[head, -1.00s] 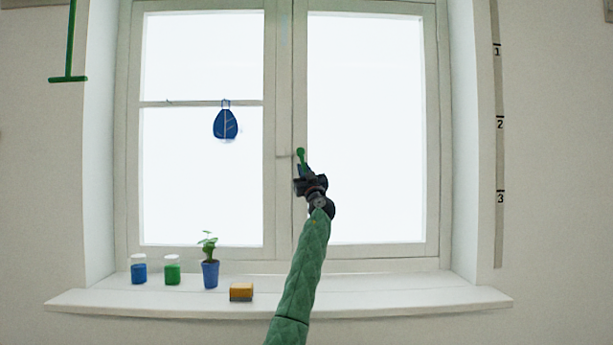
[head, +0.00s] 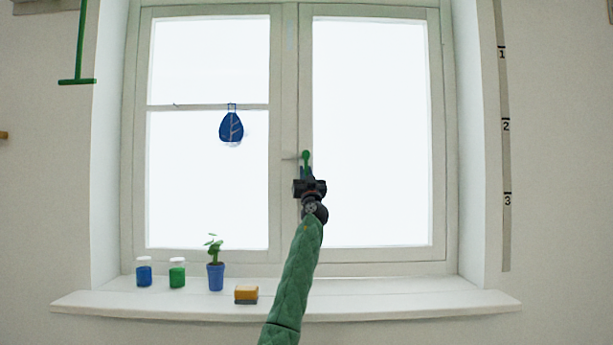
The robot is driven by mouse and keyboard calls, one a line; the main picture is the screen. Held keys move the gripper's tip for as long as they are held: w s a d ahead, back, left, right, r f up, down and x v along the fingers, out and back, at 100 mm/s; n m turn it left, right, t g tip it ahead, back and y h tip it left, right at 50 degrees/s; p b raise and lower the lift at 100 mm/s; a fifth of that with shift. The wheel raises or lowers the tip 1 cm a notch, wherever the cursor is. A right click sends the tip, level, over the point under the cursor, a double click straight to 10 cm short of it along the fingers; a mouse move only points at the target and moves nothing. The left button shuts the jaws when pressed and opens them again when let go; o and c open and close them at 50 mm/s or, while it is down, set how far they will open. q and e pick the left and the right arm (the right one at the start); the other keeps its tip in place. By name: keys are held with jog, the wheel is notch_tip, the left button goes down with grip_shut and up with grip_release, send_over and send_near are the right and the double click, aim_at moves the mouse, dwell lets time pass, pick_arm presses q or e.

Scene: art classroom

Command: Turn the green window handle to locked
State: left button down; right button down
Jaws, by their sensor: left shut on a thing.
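The green window handle (head: 306,156) is on the window's middle frame post, left of the right pane. Its rounded top shows, and its lever points about straight down. My left gripper (head: 306,175) reaches up from below and is shut on the lower part of the handle, hiding that end. My right gripper is not in view.
The right part of the sill is clear.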

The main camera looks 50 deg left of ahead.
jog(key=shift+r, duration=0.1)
pick_arm(q)
jog(key=c, duration=1.4)
grip_release()
